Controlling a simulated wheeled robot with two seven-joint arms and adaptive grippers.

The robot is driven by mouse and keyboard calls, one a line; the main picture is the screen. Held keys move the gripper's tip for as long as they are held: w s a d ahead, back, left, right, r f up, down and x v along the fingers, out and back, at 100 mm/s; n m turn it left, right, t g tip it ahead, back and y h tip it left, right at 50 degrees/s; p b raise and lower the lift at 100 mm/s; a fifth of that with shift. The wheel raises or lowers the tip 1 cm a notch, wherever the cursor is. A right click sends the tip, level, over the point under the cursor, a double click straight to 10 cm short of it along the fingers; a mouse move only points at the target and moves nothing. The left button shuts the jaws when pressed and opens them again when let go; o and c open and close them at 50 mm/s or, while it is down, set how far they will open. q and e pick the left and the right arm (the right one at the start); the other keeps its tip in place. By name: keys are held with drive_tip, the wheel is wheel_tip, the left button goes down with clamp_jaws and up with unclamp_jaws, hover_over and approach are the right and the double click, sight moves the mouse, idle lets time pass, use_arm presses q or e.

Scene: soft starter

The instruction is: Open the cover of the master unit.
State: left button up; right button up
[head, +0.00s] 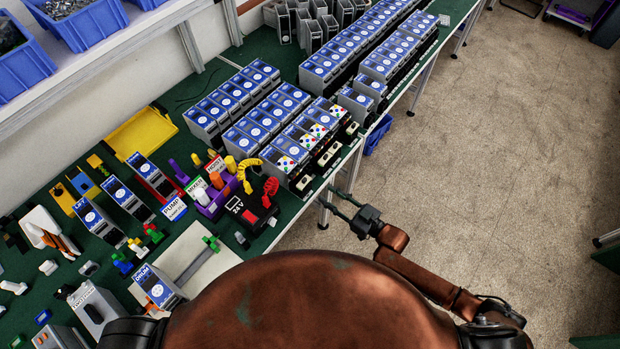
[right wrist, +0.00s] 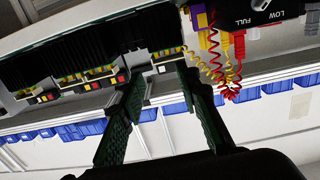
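Several grey-and-black units with blue label faces stand on the green bench, among them a front unit (head: 158,288) labelled DRUM and one labelled LIFT (head: 92,215). I cannot read which one is the master unit, or tell whether its cover is shut. My right gripper (head: 329,198) is off the bench's right edge, over the floor side, with its fingers pointing left. It is empty. In the right wrist view its two green-padded fingers (right wrist: 160,82) are spread apart. My left gripper is not in view.
Rows of blue-faced units (head: 285,155) fill the back. A yellow tray (head: 140,133) lies at left. Floor (head: 500,150) on the right is clear.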

sight(306, 181)
drive_tip(key=shift+y, duration=0.3)
drive_tip(key=x, duration=0.2)
drive_tip(key=r+x, duration=0.1)
drive_tip(key=x, duration=0.2)
drive_tip(key=s+p+x, duration=0.1)
drive_tip(key=x, duration=0.2)
drive_tip(key=shift+a+r, duration=0.3)
drive_tip(key=shift+a, duration=0.1)
clamp_jaws()
